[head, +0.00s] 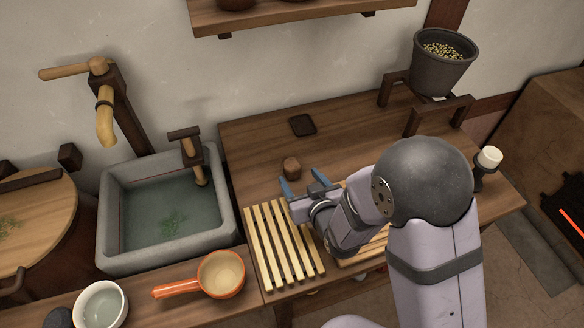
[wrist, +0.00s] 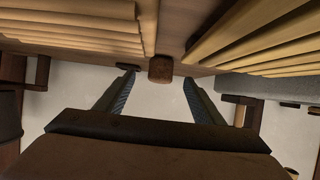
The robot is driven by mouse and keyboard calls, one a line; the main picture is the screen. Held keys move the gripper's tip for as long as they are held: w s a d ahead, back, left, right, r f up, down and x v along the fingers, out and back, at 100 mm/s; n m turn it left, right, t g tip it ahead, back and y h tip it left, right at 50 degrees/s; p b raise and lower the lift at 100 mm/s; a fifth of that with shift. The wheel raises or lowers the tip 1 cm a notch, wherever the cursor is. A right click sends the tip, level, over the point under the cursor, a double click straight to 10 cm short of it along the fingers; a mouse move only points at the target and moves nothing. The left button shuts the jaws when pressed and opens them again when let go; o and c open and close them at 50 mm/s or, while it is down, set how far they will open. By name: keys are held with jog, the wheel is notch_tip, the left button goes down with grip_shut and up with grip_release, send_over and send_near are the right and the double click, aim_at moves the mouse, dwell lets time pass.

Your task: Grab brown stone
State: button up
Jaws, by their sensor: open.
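The brown stone (head: 291,168) is a small, blocky brown piece on the wooden table, just behind the pale slatted rack. In the wrist view the brown stone (wrist: 160,69) shows at the upper middle, between the lines of my two fingers and beyond their tips. My gripper (head: 302,182) is open, its blue fingers pointing toward the stone, close in front of it and to the right. In the wrist view my gripper (wrist: 158,78) shows both fingers spread with nothing between them. I cannot tell the exact gap to the stone.
Slatted racks (head: 283,243) lie at the table's front under my arm. A stone sink (head: 112,232) with water stands left. A dark flat square (head: 302,125) lies behind the stone. A grain bucket (head: 440,75) stands back right. An orange pan (head: 222,275) is front left. The table behind is mostly clear.

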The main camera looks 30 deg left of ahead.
aim_at(295, 170)
jog(key=shift+w+a+f, duration=0.1)
jog(key=shift+w+a, duration=0.2)
jog(key=shift+a, duration=0.05)
jog(key=shift+p+x, duration=0.55)
jog(key=shift+x, duration=1.65)
jog(key=shift+r, duration=0.25)
jog(key=c, duration=1.4)
jog(key=shift+a+r, duration=0.1)
jog(key=shift+r, duration=0.05)
jog(key=shift+r, duration=4.85)
